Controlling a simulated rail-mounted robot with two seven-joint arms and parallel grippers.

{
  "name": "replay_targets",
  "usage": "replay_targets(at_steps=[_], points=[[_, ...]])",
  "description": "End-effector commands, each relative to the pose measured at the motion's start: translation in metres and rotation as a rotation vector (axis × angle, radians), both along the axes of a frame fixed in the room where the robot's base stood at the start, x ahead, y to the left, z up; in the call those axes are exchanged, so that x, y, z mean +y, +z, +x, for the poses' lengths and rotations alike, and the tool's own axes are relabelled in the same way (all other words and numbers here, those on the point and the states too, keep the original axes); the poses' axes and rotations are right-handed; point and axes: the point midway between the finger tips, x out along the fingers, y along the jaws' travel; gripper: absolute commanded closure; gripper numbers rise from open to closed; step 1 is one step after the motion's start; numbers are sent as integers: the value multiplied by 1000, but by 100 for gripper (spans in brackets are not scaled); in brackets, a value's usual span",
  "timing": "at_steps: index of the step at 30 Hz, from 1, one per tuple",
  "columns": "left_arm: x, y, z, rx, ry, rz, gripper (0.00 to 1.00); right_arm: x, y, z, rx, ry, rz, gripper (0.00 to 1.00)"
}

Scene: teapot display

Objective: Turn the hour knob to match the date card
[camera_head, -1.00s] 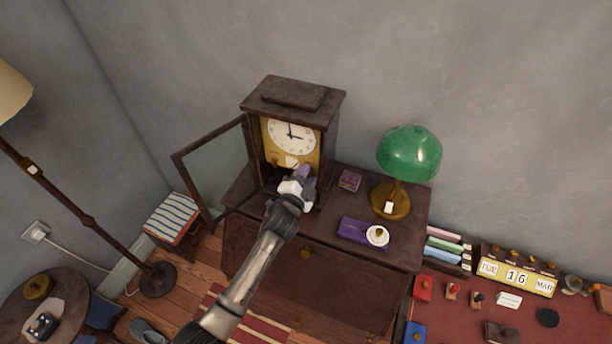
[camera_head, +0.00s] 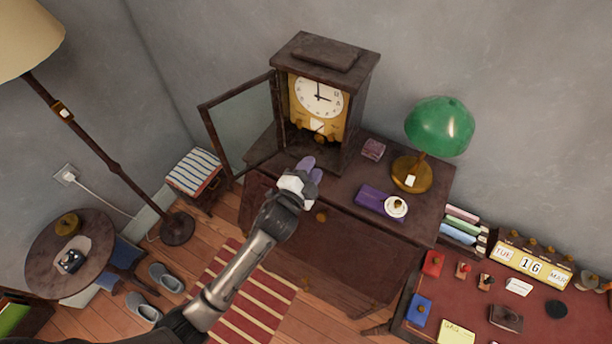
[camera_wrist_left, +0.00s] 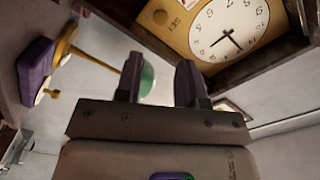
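The wooden clock (camera_head: 362,100) stands on the cabinet with its glass door (camera_head: 243,125) swung open to the left. A small label (camera_head: 317,126) sits below the dial. A brass knob (camera_wrist_left: 160,17) shows on the clock's plate in the left wrist view; I cannot tell which knob it is. The date card (camera_head: 531,266) reads TUE 16 MAR. My left gripper (camera_head: 309,166) is open and empty, in front of and below the clock, apart from it. My right gripper is out of view.
The cabinet top (camera_head: 345,186) holds a green lamp (camera_head: 440,126), a purple book (camera_head: 375,201) with a white cup on it, and a small box (camera_head: 373,149). The red desk (camera_head: 480,312) is at right. A striped stool (camera_head: 194,171) stands left of the open door.

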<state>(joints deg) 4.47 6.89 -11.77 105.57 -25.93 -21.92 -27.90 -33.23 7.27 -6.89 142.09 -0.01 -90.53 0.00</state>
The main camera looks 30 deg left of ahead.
Motion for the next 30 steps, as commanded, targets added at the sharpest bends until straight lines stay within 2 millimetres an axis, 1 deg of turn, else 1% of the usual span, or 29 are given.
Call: replay_targets(at_steps=[1, 3, 9, 27, 30], points=[[0, -1, -7, 0, 0, 1, 64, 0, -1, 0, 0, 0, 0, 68], [1, -1, -14, -1, -1, 1, 64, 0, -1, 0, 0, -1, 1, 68], [1, 0, -25, -1, 0, 1, 64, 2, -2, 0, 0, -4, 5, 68], [1, 0, -26, -1, 1, 0, 64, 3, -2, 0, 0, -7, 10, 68], [1, 0, -26, 4, 3, -30, 64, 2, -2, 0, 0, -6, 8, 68]])
